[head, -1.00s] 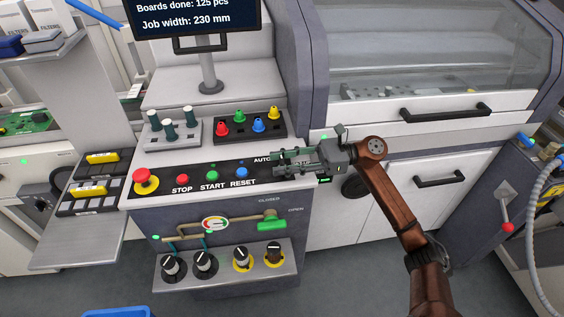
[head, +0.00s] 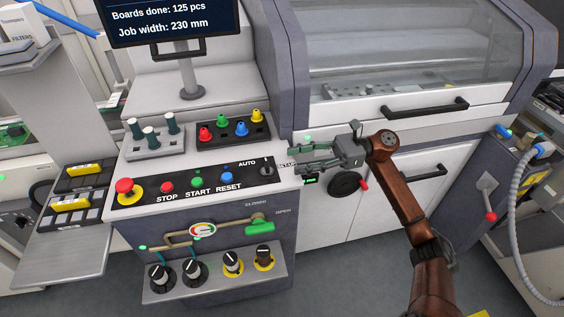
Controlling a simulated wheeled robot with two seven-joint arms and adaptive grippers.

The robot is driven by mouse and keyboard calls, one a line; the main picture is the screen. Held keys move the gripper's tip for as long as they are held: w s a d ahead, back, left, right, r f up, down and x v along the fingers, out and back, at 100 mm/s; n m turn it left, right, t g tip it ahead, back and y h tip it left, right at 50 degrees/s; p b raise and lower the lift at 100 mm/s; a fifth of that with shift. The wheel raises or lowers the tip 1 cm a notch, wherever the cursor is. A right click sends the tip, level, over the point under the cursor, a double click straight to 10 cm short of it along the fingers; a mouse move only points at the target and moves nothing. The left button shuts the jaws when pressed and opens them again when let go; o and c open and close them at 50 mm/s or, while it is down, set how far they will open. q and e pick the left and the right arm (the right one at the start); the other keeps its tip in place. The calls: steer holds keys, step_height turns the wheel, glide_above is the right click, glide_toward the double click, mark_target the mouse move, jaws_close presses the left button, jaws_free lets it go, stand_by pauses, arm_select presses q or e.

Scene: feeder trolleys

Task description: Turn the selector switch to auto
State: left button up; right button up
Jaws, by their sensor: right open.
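The selector switch (head: 267,171) is a small dark knob at the right end of the black strip on the console top. The word AUTO is printed to its upper left; another label to its right is partly hidden by my gripper. The knob's marking is too small to tell its setting surely. My right gripper (head: 291,163) is open and empty, just right of the switch, its fingers pointing left toward it. It appears apart from the knob. My left gripper is not in view.
The same strip holds a red emergency button (head: 125,187), and STOP, START and RESET buttons (head: 197,181). Behind stand a nozzle block (head: 241,131) with coloured pieces and a monitor (head: 172,22). A valve with a green handle (head: 259,227) and several knobs are on the front.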

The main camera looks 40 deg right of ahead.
steer(key=shift+v, duration=1.25)
